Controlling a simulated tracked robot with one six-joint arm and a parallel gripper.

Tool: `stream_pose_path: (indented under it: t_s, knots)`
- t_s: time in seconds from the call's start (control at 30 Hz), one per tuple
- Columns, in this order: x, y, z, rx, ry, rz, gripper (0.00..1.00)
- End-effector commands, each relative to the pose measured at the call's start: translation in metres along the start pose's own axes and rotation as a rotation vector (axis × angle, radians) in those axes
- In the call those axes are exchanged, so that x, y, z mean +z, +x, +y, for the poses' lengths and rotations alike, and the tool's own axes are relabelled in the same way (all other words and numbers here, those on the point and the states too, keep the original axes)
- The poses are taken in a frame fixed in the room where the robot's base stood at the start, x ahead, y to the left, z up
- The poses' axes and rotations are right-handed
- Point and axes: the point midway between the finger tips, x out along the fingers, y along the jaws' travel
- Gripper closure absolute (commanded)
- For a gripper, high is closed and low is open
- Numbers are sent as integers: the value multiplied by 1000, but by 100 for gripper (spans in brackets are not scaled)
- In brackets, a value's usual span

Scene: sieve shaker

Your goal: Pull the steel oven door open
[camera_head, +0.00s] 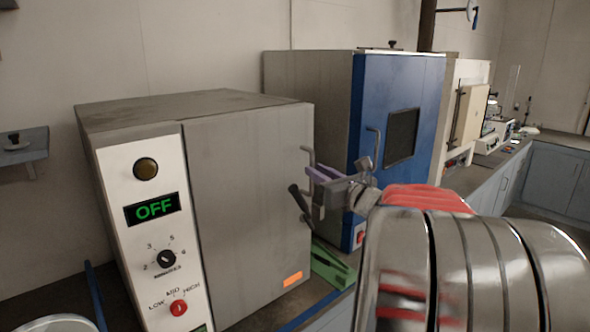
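The steel oven (190,105) stands at the left with its plain grey door (245,200) facing me. The door looks shut, flush beside the white control panel. A bar handle (308,156) runs down the door's right edge, and a black lever (299,203) sits beside it. My gripper (316,186), with purple and grey parts, is right at the handle's middle and hides part of it. I cannot tell whether the fingers are around the bar, touching it or just in front of it.
The control panel (155,230) shows "OFF" in green. A blue-fronted oven (375,85) with its own handle stands close behind, to the right. A green object (330,266) lies on the bench between them. My arm fills the lower right.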

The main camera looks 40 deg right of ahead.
Motion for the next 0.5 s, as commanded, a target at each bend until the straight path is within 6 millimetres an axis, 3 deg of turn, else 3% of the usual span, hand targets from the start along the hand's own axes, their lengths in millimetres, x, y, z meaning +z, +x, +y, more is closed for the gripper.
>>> stream_pose_path:
  t_s: [0.2,0.5]
  knots:
    - [0,27,0,1,0,0,82]
    - [0,34,0,-1,0,0,82]
